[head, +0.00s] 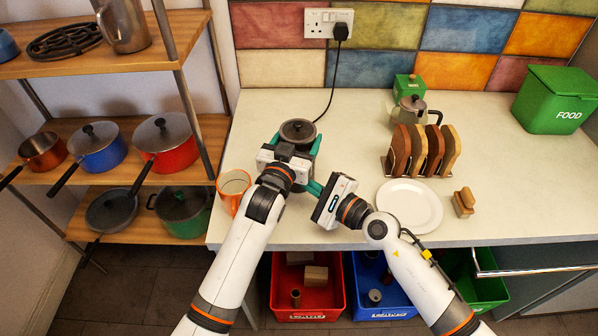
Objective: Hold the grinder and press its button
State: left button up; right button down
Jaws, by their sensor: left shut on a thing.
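The grinder (298,129) stands on the counter near its left end, with a dark round lid on top and a black cord running to the wall socket. My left gripper (297,142) is shut on the grinder, with teal fingers on either side of it. The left gripper's body hides the grinder's lower front, and I cannot make out the button. My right gripper (311,187) is just in front and to the right, pointing left, its teal fingertips close to the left gripper. Whether its fingers are open or shut is unclear.
An orange cup (233,188) stands close left of my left gripper. A white plate (410,205), a board rack (420,152), a moka pot (410,110) and a wooden brush (463,202) are to the right. A shelf of pans (120,187) borders the counter's left side.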

jog(key=shift+w, duration=0.4)
dwell(0.6)
jog(key=shift+s, duration=0.85)
jog(key=shift+s+d, duration=0.15)
jog(key=shift+s, duration=2.35)
dwell(0.9)
pick_arm(q)
jog(key=o, duration=1.6)
jog(key=shift+o, duration=0.2)
